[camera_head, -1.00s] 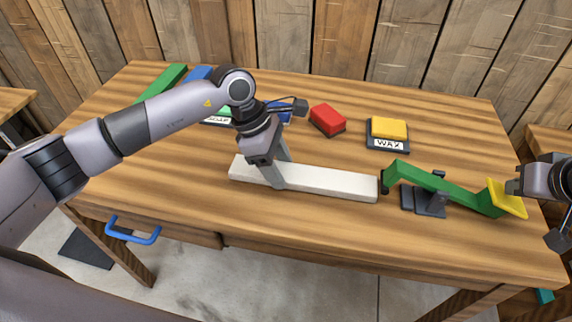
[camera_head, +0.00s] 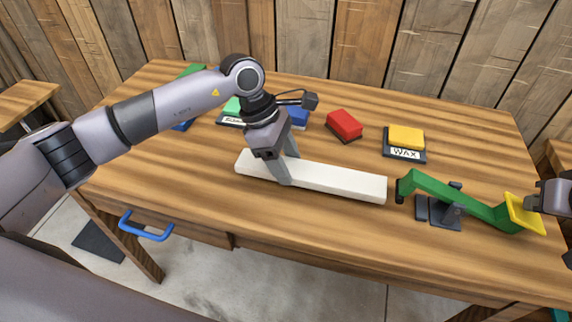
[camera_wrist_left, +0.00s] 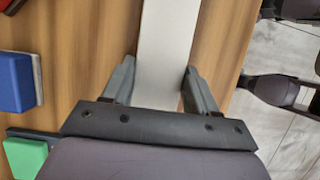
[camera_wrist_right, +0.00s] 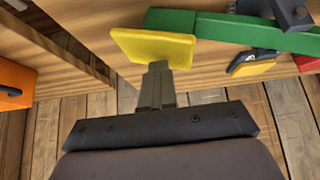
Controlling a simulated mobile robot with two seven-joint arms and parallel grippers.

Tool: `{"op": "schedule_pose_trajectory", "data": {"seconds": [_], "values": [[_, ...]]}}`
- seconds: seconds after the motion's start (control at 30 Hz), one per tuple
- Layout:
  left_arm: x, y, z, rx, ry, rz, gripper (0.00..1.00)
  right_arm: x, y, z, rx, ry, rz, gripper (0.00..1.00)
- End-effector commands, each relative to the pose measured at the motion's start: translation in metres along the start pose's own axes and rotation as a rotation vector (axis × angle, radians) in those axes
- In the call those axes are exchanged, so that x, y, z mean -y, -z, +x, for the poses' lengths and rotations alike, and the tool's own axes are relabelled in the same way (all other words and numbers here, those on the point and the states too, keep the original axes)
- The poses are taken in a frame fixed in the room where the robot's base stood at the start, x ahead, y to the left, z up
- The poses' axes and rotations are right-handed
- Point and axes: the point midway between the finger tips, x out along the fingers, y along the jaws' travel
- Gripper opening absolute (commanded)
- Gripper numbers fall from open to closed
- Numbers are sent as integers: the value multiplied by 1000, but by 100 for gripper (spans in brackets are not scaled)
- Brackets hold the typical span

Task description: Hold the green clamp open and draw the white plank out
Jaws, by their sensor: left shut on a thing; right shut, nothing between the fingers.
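The white plank (camera_head: 335,181) lies flat on the table, its right end a small gap left of the clamp's dark jaw tip. My left gripper (camera_head: 287,172) is shut across the plank left of its middle; the left wrist view shows a finger on each side of the plank (camera_wrist_left: 165,40). The green clamp (camera_head: 470,207) stands on a dark base at the right, with a yellow pad (camera_head: 524,214) on its handle end. My right gripper (camera_wrist_right: 156,72) is shut and empty, fingertips at the yellow pad (camera_wrist_right: 155,48), seemingly touching it; its fingers are mostly hidden in the head view.
Behind the plank are a red block (camera_head: 344,124), a yellow block (camera_head: 406,138) on a WAX-labelled base, a blue block (camera_head: 297,118) and a green block (camera_head: 232,107). A blue drawer handle (camera_head: 145,227) is at the front left. Table left of the plank is clear.

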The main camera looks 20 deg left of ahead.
Motion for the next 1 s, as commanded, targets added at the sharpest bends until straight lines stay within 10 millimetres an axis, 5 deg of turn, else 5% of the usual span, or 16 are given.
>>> {"op": "schedule_pose_trajectory", "data": {"seconds": [0.6, 1.0], "values": [[-1, -18, -44, 1, -3, 0, 21, 1, -3, 2, 8, 3, -1, 0], [0, -19, -46, 1, -1, 0, 21, 1, -2, 1, 7, 3, -1, 0]]}}
